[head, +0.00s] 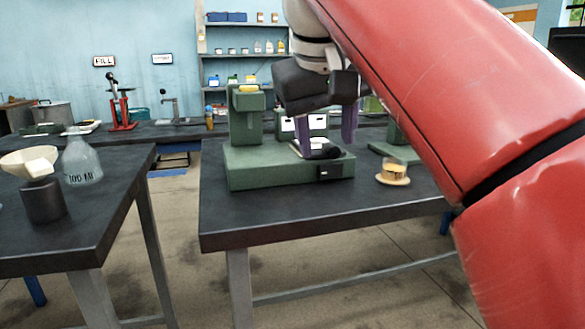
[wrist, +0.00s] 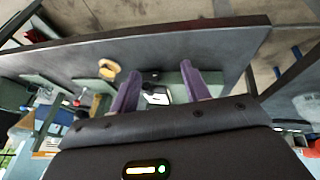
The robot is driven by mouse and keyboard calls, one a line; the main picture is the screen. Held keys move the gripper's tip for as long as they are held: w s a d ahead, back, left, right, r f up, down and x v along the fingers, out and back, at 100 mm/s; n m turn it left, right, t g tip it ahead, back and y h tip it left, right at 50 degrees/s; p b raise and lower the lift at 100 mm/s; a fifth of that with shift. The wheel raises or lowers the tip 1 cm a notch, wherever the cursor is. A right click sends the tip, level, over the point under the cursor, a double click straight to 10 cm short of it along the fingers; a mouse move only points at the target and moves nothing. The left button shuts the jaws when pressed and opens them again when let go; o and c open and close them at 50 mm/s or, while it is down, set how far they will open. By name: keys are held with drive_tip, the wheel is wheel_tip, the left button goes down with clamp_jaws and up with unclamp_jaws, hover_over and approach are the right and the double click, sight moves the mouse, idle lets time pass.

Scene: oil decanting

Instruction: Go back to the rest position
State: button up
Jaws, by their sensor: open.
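My gripper (head: 326,146) is open and empty, with its purple fingers apart and pointing down. It hangs above the right part of a green bench device (head: 262,170) on the dark table. A white plate with a small black object (head: 322,150) lies on the device, below and between the fingers. In the wrist view my gripper (wrist: 160,72) shows both fingers apart, with the white plate (wrist: 157,97) seen between them.
A left table (head: 100,210) holds a clear flask (head: 82,160) and a pale bowl (head: 28,160) near a dark cylinder (head: 43,202). A floor gap separates the two tables. A back bench bears a red press (head: 121,108). Shelves (head: 240,55) stand behind. My red arm covers the right side.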

drive_tip(key=s+d+f+m, duration=0.1)
drive_tip(key=s+d+f, duration=0.2)
drive_tip(key=f, duration=0.8)
drive_tip(key=s+d+f+m, duration=0.1)
drive_tip(key=s+d+f, duration=0.3)
drive_tip(key=f, duration=0.7)
drive_tip(key=s+d+f+m+y, duration=0.1)
drive_tip(key=s+d+f, duration=0.3)
drive_tip(key=f, duration=0.7)
drive_tip(key=shift+s+f+m+t, duration=0.15)
drive_tip(key=shift+s+m+t, duration=0.15)
drive_tip(key=shift+s, duration=0.35)
